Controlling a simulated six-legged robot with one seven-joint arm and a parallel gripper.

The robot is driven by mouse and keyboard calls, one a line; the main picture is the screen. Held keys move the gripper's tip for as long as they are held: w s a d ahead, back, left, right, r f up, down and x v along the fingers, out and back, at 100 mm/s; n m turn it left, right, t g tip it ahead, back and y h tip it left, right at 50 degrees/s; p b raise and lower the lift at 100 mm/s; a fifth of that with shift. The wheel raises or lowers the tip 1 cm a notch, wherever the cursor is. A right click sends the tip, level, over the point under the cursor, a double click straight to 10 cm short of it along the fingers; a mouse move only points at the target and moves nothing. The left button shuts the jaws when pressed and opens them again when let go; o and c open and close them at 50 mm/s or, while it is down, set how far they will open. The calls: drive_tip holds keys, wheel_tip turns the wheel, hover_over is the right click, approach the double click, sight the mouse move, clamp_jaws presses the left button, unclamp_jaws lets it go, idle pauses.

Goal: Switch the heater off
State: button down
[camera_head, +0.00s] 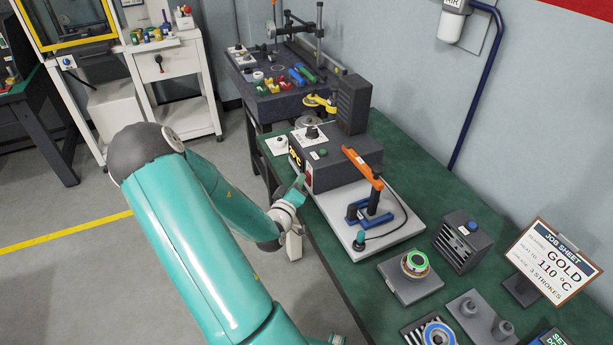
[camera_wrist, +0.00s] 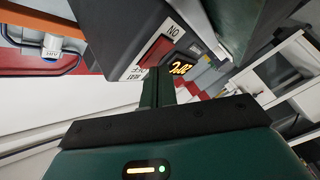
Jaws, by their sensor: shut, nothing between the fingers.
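The heater (camera_head: 338,158) is a dark grey box on the green bench. Its front carries a red rocker switch (camera_head: 308,174) and a lit orange display (camera_head: 295,160). In the wrist view the red switch (camera_wrist: 154,52) sits between printed labels, one reading ON, and the display (camera_wrist: 181,68) glows beside it. My gripper (camera_head: 301,180) is shut and empty, right in front of the switch panel. In the wrist view its fingertips (camera_wrist: 158,72) overlap the switch's lower edge. I cannot tell whether they touch it. Which way the rocker is tipped is unclear.
A white base plate with an orange-handled lever (camera_head: 362,166) stands right of the heater. A job sheet (camera_head: 553,262) reading GOLD, 110 °C, 3 strokes stands at the right. A dark vented block (camera_head: 462,241) and a fixture with a green ring (camera_head: 415,264) are nearer.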

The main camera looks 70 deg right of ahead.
idle(0.4)
drive_tip(key=shift+w+a+f, duration=0.1)
drive_tip(key=shift+w+a, duration=0.35)
drive_tip(key=shift+w, duration=0.05)
drive_tip(key=shift+w+a+f, duration=0.15)
drive_tip(key=shift+w+a, duration=0.75)
drive_tip(key=shift+w+a+f, duration=0.15)
drive_tip(key=shift+w+a, duration=0.7)
